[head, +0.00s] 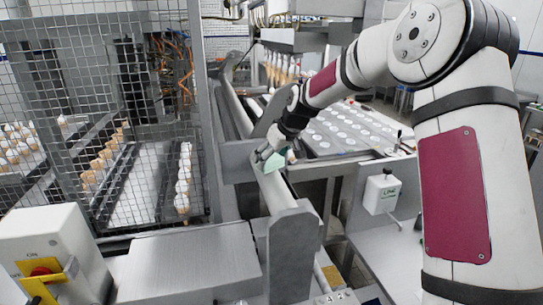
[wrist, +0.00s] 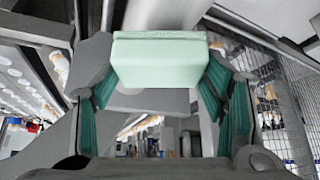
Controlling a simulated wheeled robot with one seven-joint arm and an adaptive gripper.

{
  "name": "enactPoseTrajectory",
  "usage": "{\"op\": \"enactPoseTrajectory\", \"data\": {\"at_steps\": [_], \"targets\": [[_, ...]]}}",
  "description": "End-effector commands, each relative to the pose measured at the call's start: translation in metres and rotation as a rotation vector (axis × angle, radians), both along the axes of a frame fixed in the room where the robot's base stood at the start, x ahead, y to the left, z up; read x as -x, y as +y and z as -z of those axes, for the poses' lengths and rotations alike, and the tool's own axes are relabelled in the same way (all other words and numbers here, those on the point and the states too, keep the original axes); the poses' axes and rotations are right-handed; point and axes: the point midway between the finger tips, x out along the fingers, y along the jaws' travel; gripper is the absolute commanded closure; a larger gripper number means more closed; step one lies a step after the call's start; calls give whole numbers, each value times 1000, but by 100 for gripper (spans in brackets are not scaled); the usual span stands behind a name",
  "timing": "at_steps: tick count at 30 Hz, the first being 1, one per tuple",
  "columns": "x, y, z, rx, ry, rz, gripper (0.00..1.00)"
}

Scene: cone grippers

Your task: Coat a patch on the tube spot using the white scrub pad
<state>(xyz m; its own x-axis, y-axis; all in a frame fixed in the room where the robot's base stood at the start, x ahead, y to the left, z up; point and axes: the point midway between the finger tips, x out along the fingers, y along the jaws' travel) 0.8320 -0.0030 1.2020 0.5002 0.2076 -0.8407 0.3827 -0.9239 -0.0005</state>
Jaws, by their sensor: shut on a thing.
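In the wrist view the pad sits between the teal-lined fingers of my gripper (wrist: 160,85). In the head view the pad (head: 275,162) shows as a small pale green shape at the tube (head: 274,190), a light grey sloping pipe. The tube also shows behind the pad in the wrist view (wrist: 165,18). The pad is at or very near the tube; I cannot tell whether they touch. No distinct spot or coated patch can be made out.
A grey metal bracket (head: 293,250) stands at the tube's near end. A white control box (head: 50,250) stands front left.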

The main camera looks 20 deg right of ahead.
Motion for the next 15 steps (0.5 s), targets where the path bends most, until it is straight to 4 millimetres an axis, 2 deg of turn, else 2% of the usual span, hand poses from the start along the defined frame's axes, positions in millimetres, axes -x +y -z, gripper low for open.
{"op": "enactPoseTrajectory", "data": {"at_steps": [15], "targets": [[0,0,9,0,0,0,56]]}}
